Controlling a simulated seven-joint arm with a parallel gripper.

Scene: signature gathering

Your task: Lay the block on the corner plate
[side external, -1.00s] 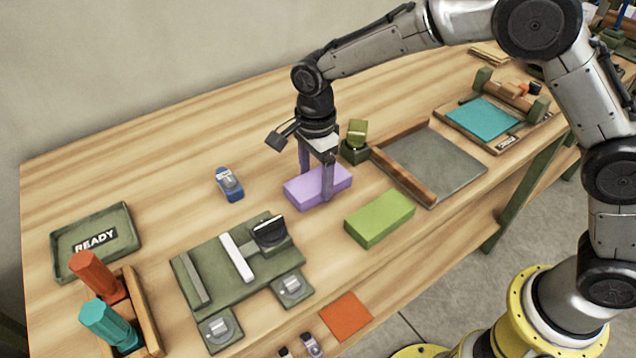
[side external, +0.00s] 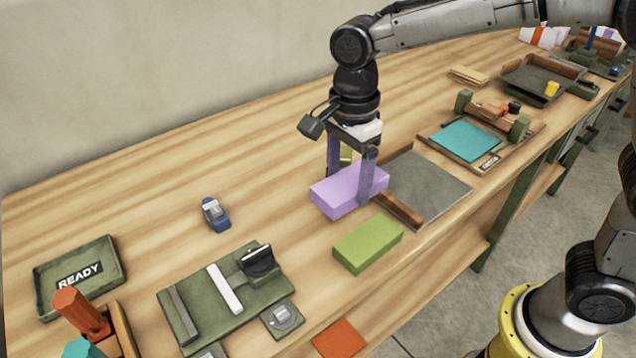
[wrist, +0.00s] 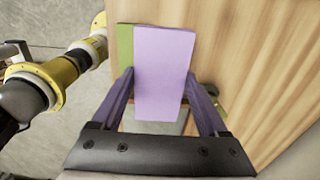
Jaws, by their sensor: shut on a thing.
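My gripper (side external: 350,187) is shut on the purple block (side external: 338,196), with one finger on each side. The block is level and appears raised above the table, just left of the corner plate. The corner plate (side external: 432,188) is a flat grey board with wooden rails along its edges; the block, gripper and arm cover part of its left side. In the wrist view, the purple block (wrist: 163,75) extends away between the two fingers. A green block (side external: 368,244) lies on the table in front of the held block, and its edge shows in the wrist view (wrist: 125,45).
A green fixture (side external: 228,300) with a black-handled stamp (side external: 258,262) stands at front left. A blue dispenser (side external: 215,214) and a READY tray (side external: 110,255) are farther left. A teal sheet on a board (side external: 467,140) lies beyond the plate. An orange square (side external: 339,340) is near the front edge.

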